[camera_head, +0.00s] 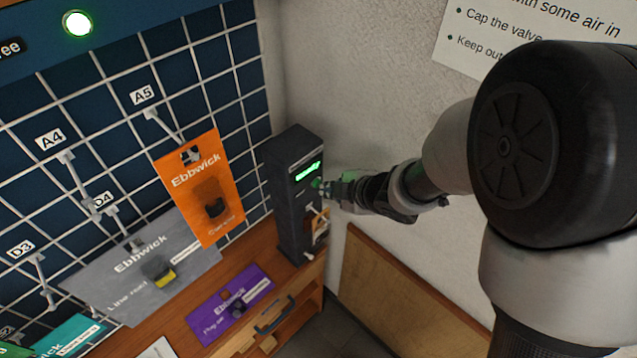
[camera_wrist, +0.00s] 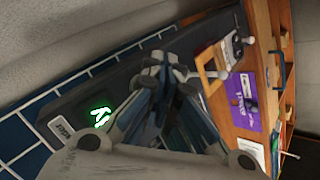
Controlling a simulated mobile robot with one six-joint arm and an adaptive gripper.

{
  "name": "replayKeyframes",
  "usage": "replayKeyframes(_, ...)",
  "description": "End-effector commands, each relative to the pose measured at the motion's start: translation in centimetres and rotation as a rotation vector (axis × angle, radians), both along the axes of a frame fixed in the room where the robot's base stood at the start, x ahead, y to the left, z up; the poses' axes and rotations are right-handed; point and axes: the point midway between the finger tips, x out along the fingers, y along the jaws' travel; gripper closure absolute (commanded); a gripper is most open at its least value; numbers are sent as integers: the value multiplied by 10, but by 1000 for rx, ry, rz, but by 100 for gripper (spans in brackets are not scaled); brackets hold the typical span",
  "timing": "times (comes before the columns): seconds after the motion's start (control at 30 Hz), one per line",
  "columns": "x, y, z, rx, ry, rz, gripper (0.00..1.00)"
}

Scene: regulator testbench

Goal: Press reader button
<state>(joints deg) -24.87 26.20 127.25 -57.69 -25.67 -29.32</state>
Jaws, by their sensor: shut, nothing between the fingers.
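The reader is a tall dark box (camera_head: 283,190) standing at the right end of the wooden counter, with a lit green display (camera_head: 307,172) near its top. My gripper (camera_head: 322,187) is shut and empty, with its fingertips at the reader's front face, just below the display. A small green spot shows by the tips; I cannot make out the button clearly, nor whether the tips touch it. In the wrist view the shut fingers (camera_wrist: 163,68) lie across the dark reader body (camera_wrist: 118,82) and hide part of its front. The green display (camera_wrist: 97,115) shows beside them.
A wire grid panel holds an orange Ebbwick card (camera_head: 188,172) and a grey one (camera_head: 110,275). A purple card (camera_head: 212,318) lies on the counter (camera_head: 180,337) near a drawer handle (camera_head: 275,316). A white wall (camera_head: 375,110) stands behind my arm.

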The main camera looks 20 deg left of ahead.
Motion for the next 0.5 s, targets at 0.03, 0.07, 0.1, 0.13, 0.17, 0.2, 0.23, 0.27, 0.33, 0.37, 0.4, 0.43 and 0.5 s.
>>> replayKeyframes(0.03, 0, 0, 0, 0, 0, 0, 100)
replayKeyframes(0.07, 0, 0, 0, 0, 0, 0, 100)
replayKeyframes(0.1, 0, 1, 0, 0, 0, 0, 100)
replayKeyframes(0.13, 0, 1, 0, 0, 0, 0, 100)
replayKeyframes(0.17, 0, 1, 0, 0, 0, 0, 100)
replayKeyframes(0.2, 0, 1, 0, 0, 0, 0, 100)
replayKeyframes(0.23, 1, 2, 0, 0, 0, 0, 100)
replayKeyframes(0.27, 1, 2, 0, 0, 0, 0, 100)
replayKeyframes(0.33, 1, 3, 0, 0, 0, 0, 100)
replayKeyframes(0.37, 1, 3, 0, 0, 0, 0, 100)
replayKeyframes(0.4, 1, 4, 0, 0, 0, 0, 100)
replayKeyframes(0.43, 2, 4, 0, 0, 0, 0, 100)
replayKeyframes(0.5, 2, 5, 0, 0, 0, 0, 100)
